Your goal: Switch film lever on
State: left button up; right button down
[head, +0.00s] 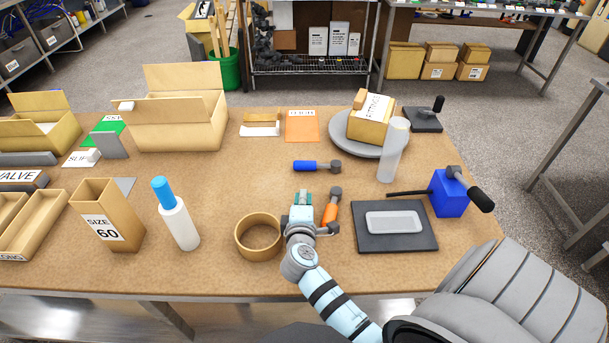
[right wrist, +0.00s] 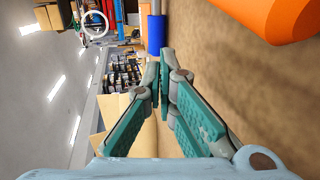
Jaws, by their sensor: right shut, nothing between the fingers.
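No lever carries a readable "film" label, so I cannot tell which one is meant. A blue-handled lever (head: 310,166) lies flat with its grey end to the right. An orange-handled lever (head: 331,207) lies nearer me. A blue box with a black-gripped lever (head: 452,193) stands at the right, and a dark plate with a black-gripped lever (head: 424,117) is at the back right. My right gripper (head: 303,197) is shut and empty, just left of the orange handle and below the blue one. The right wrist view shows its fingers (right wrist: 163,75), the blue handle (right wrist: 156,35) and the orange handle (right wrist: 275,15).
A cardboard ring (head: 242,250) sits close left of my gripper. A blue-capped white bottle (head: 178,222) and a "SIZE 60" box (head: 127,215) stand further left. A dark mat with a pale tray (head: 420,243), a grey turntable (head: 340,132) and a translucent cylinder (head: 391,158) are right.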

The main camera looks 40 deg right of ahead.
aim_at(302, 168)
jog(key=b+x, duration=0.2)
jog(key=x, duration=1)
jog(key=shift+w+d+b, duration=0.15)
jog(key=shift+w+b, duration=0.25)
jog(key=shift+b, duration=0.05)
jog(key=shift+w+d+b, duration=0.2)
jog(key=shift+w+b, duration=0.3)
jog(key=shift+w+d+b, duration=0.25)
jog(key=shift+w+b, duration=0.2)
jog(key=shift+w, duration=0.05)
jog(key=shift+w+d+b, duration=1.05)
jog(key=shift+w+b, duration=0.1)
jog(key=shift+w, duration=0.1)
jog(key=shift+r, duration=0.4)
jog(key=shift+d+r, duration=0.1)
